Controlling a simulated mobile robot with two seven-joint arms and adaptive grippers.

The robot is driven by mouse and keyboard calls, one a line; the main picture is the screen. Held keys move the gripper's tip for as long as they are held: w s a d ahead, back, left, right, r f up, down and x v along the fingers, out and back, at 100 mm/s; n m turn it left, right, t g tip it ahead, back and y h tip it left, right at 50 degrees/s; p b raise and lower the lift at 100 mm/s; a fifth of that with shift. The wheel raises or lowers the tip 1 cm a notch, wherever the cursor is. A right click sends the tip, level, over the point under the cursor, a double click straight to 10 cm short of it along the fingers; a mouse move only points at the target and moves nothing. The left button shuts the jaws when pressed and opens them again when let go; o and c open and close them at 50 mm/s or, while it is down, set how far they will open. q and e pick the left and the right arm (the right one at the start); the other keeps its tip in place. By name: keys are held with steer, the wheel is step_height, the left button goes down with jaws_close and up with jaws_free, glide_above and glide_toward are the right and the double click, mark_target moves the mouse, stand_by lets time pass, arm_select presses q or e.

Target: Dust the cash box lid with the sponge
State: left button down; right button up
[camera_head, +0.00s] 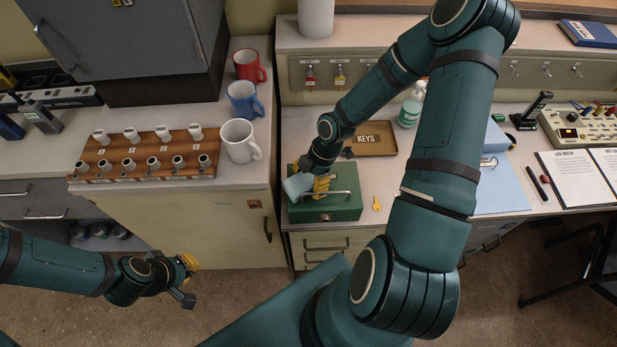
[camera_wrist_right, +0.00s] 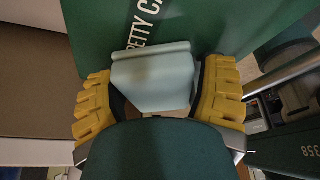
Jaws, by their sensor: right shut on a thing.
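The green cash box (camera_head: 345,209) stands on the counter in the head view, with a metal handle on its lid. The wrist view shows its green lid (camera_wrist_right: 108,28) with part of the lettering "PETTY CA". My right gripper (camera_head: 308,186) is over the left part of the lid, shut on the pale blue sponge (camera_head: 294,187). In the wrist view the sponge (camera_wrist_right: 152,80) sits between the yellow fingers, in front of the lid. I cannot tell whether it touches the lid. My left gripper (camera_head: 190,281) is open and empty above the floor at lower left.
A tan key tray (camera_head: 372,150) lies behind the box, and a yellow key tag (camera_head: 377,204) lies to its right. A white mug (camera_head: 239,141), a blue mug (camera_head: 243,101) and a stamp rack (camera_head: 145,170) stand on the left counter. My right arm crosses the right side.

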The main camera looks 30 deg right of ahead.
steer(key=shift+s+a+g, duration=0.1)
steer(key=shift+a+g, duration=0.1)
steer(key=shift+g, duration=0.1)
steer(key=shift+c, duration=0.6)
steer(key=shift+w+d+p, duration=0.4)
steer(key=shift+w, duration=0.25)
steer(key=shift+w+d+r, duration=0.1)
steer(key=shift+w+d, duration=0.5)
steer(key=shift+w, duration=0.3)
steer(key=shift+w+d, duration=0.55)
steer(key=shift+w, duration=0.3)
steer(key=shift+r, duration=0.1)
steer(key=shift+r+p, duration=2.4)
steer(key=shift+r, duration=0.5)
step_height(320, 180, up, 3)
steer(key=shift+p, duration=1.1)
